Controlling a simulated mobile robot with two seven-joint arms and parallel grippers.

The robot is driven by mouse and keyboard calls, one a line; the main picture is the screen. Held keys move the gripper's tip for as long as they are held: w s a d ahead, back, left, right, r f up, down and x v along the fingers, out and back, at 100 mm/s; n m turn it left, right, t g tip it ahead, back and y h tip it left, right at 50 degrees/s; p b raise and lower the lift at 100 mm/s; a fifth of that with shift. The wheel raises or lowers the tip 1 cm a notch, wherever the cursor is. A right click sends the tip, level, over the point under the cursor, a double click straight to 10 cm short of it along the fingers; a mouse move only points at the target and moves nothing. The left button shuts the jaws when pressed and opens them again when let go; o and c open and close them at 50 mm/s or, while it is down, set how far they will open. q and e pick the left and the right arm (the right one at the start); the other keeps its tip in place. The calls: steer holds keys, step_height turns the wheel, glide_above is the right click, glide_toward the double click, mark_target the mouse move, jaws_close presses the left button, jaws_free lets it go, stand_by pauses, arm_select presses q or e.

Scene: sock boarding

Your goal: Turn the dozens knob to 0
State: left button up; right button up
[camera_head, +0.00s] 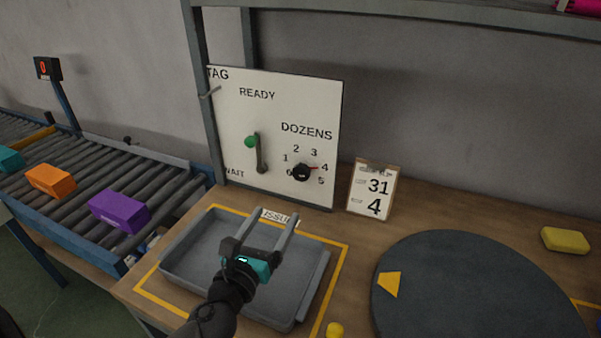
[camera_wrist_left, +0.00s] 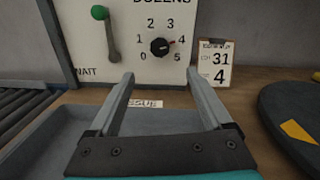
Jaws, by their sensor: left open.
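The knob also shows in the left wrist view (camera_wrist_left: 159,46), beyond and above the fingertips. My left gripper (camera_head: 279,214) is open and empty over the grey tray, in front of the panel and apart from the knob. Its two fingers (camera_wrist_left: 159,74) point toward the panel. My right gripper is not in view.
A lever with a green ball (camera_head: 252,141) stands left of the knob, at READY/WAIT. A clipboard (camera_head: 373,190) reading 31 and 4 stands right of the panel. The grey tray (camera_head: 190,255) lies below. A dark round turntable (camera_head: 480,290) is at right, a roller conveyor (camera_head: 75,170) with blocks at left.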

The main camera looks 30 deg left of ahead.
mark_target(300, 175)
arm_select(q)
steer(key=w, duration=0.4)
steer(key=w+a, duration=0.1)
steer(key=w, duration=0.7)
steer(key=shift+w+a, duration=0.2)
steer(key=shift+w, duration=0.85)
steer(key=c, duration=0.5)
jaws_close()
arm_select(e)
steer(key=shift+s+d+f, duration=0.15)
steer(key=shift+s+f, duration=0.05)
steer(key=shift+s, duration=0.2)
